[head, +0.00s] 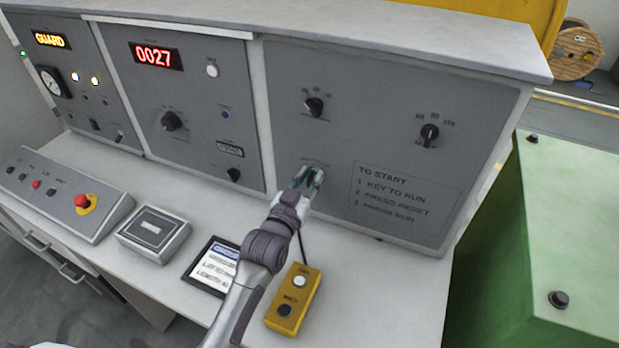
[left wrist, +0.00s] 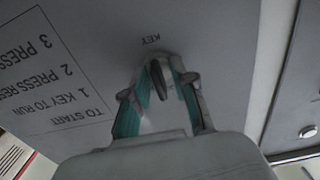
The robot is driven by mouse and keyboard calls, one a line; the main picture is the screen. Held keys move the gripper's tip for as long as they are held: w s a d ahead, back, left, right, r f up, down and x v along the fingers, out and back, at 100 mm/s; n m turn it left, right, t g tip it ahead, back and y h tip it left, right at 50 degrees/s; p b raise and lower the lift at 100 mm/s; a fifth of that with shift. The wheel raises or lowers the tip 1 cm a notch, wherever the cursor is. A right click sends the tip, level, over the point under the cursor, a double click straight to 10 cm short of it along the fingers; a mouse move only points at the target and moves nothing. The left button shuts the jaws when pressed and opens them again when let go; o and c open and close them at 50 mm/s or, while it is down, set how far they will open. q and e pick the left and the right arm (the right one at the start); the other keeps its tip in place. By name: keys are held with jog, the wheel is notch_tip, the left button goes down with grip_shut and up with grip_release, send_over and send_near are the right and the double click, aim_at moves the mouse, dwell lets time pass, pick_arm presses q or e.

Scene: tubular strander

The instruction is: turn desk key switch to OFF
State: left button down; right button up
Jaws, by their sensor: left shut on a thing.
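The key switch (left wrist: 158,80) sits on the grey right-hand panel (head: 283,130) of the desk, under a label reading KEY in the left wrist view. My left gripper (head: 312,178) reaches up to it from below. Its two teal-padded fingers (left wrist: 157,88) stand on either side of the dark key and are shut on it. In the head view the gripper hides most of the switch. The switch's position marks cannot be read in either view. My right gripper does not show.
A tablet (head: 214,266), a grey box (head: 153,234) and a console with a red emergency button (head: 83,201) lie to the left. A green cabinet (head: 570,230) stands at the right.

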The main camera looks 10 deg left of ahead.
pick_arm(q)
jog(key=shift+n, duration=0.3)
jog(key=shift+r+n+p, duration=0.1)
jog(key=shift+n+p, duration=0.45)
jog(key=shift+n, duration=0.25)
jog(key=n, duration=0.2)
jog(key=shift+a+n+p, duration=0.1)
jog(key=shift+n+p, duration=0.2)
jog(key=shift+p, duration=0.1)
jog(key=shift+n+p, duration=0.4)
jog(key=shift+n, duration=1.7)
jog(key=c, duration=1.3)
grip_release()
